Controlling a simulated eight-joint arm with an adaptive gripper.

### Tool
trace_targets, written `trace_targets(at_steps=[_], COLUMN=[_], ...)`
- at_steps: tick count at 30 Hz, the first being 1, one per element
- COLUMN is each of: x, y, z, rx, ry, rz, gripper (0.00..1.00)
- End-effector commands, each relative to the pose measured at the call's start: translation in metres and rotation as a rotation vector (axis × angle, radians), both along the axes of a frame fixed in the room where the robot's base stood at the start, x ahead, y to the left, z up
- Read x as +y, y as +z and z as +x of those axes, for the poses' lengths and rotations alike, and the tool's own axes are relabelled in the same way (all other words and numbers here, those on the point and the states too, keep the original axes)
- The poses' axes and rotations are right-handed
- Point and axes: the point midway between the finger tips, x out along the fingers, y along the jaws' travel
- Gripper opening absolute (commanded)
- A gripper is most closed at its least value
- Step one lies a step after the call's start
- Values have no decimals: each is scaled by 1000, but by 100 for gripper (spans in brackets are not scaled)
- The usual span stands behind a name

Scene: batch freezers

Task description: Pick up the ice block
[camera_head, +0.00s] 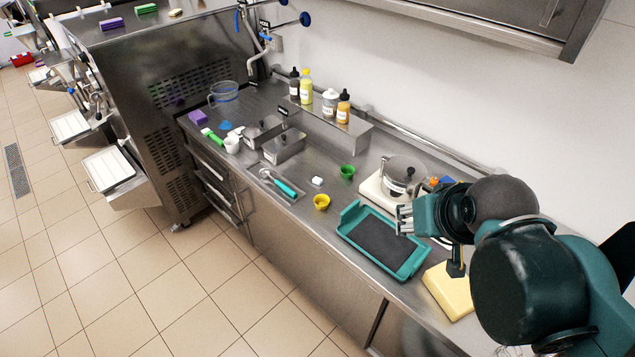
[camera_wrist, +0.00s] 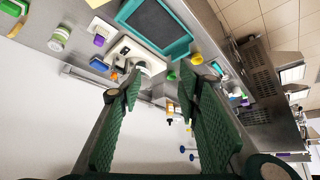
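A small white block (camera_head: 317,181), which looks like the ice block, lies on the steel counter between a green cup (camera_head: 347,172) and a yellow cup (camera_head: 321,202). I cannot make it out clearly in the wrist view. My gripper (camera_head: 404,219) is above the counter by the right end of the teal tray, well to the right of the block. In the wrist view my gripper (camera_wrist: 163,74) has its two green fingers spread apart with nothing between them.
A teal tray (camera_head: 350,217) with a dark inset lies right of the yellow cup. A scale with a metal pot (camera_head: 402,172) stands behind it. Left of the block are a scoop (camera_head: 285,187) and metal bins (camera_head: 284,147). Bottles (camera_head: 306,88) stand on a shelf by the wall.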

Motion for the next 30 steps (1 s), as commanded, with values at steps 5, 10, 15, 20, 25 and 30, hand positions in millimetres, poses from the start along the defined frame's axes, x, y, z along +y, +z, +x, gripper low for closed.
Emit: trace_targets(at_steps=[5, 10, 15, 20, 25, 30], x=[3, 7, 12, 18, 24, 31], y=[6, 14, 20, 24, 26, 27], z=[14, 34, 57, 80, 105, 131], rx=[16, 41, 70, 97, 126, 154], ry=[22, 56, 96, 135, 176, 217], rz=[-11, -28, -48, -64, -83, -101], gripper=[34, 34, 34, 34, 34, 34])
